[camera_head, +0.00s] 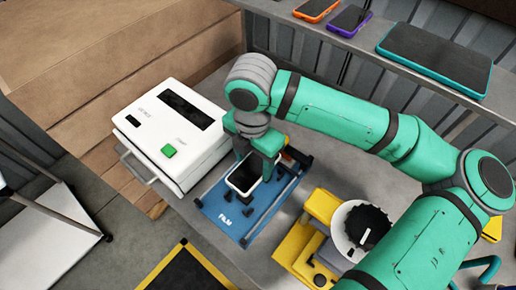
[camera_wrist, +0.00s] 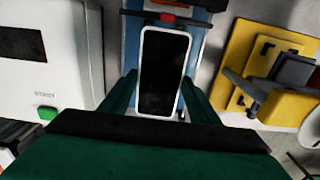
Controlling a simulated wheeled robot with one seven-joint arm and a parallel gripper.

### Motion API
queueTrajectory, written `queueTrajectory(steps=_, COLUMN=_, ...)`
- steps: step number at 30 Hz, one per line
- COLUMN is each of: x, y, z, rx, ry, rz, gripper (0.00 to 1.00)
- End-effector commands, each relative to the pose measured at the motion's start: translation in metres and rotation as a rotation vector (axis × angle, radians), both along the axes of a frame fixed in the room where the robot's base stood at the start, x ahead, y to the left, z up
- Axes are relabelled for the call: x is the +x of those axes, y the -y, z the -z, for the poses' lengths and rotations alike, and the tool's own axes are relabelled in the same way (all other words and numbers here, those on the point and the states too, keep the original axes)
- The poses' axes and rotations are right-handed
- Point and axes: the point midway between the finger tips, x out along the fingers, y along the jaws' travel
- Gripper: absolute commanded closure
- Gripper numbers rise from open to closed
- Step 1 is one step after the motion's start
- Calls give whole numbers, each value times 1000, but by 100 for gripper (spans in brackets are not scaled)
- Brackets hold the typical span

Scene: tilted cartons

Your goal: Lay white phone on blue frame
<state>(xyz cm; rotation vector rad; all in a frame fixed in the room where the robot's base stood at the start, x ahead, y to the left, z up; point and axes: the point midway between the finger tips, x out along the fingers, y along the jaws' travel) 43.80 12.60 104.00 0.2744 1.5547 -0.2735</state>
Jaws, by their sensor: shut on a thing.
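The white phone (camera_head: 244,176) has a white rim and a dark screen. It is over the blue frame (camera_head: 221,216), a flat blue plate marked "FILM" with small dark blocks and a dark bar along its right side. My gripper (camera_head: 258,160) is shut on the phone. In the wrist view the phone (camera_wrist: 165,72) stands out between the green fingers of my gripper (camera_wrist: 163,97), with the blue frame (camera_wrist: 133,50) behind it. I cannot tell whether the phone touches the frame.
A white machine (camera_head: 172,133) with a green button stands left of the frame. A yellow fixture (camera_head: 296,250) with a white and black dial (camera_head: 362,229) stands to the right. A shelf above holds an orange phone (camera_head: 316,8), a purple phone (camera_head: 350,18) and a teal tablet (camera_head: 434,56).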

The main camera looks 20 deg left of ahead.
Motion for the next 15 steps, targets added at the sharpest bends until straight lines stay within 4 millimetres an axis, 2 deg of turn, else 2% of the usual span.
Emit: queueTrajectory(steps=15, x=0, y=2, z=29, rx=-1, ry=-1, rz=3, gripper=72)
